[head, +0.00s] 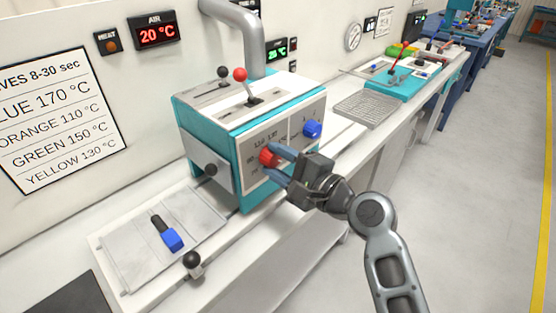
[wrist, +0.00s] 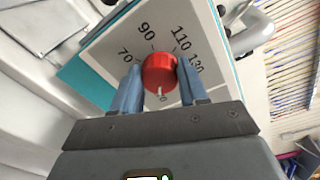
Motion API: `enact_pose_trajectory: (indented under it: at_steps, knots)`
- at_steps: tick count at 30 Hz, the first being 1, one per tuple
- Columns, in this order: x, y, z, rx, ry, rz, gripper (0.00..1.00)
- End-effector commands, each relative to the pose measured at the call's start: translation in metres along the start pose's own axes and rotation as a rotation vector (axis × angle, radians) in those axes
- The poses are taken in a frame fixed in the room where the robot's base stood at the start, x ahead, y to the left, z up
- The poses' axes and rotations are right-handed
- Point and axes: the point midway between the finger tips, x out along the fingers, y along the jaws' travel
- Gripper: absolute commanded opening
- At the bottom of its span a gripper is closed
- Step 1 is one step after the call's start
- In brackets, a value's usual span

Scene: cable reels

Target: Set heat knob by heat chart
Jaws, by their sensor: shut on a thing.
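The heat chart (head: 60,120) hangs on the wall at left. It reads BLUE 170 °C, ORANGE 110 °C, GREEN 150 °C, YELLOW 130 °C. The red heat knob (head: 267,158) is on the front of a teal and white machine (head: 215,135). My gripper (head: 276,160) is shut on the knob. In the wrist view the blue fingers (wrist: 158,85) sit either side of the red knob (wrist: 159,70). The dial shows 70, 90, 110 and 130. A white mark on the knob's lower edge points towards a partly hidden number ending in 0.
A black piece with a blue end (head: 172,239) lies on a metal plate (head: 128,257) at left. A blue knob (head: 312,128) is right of the red one. The AIR display (head: 157,32) reads 20 °C, beside an unlit-looking HEAT lamp (head: 108,42). Floor at right is clear.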

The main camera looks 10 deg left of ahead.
Motion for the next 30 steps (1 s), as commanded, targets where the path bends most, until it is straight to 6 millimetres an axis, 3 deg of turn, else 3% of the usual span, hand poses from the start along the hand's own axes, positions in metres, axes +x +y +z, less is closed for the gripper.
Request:
enact_pose_trajectory:
  at_steps: [6,7,15,23,30]
  knots:
    - [0.0,0.002,-0.001,0.002,0.001,0.002,0.13]
    - [0.0,0.002,-0.001,0.002,0.001,0.002,0.44]
    - [0.0,0.001,0.0,0.001,0.001,0.001,0.69]
    - [-0.002,0.001,-0.001,0.0,0.001,0.0,0.69]
    - [-0.033,0.003,-0.001,0.002,0.002,-0.001,0.69]
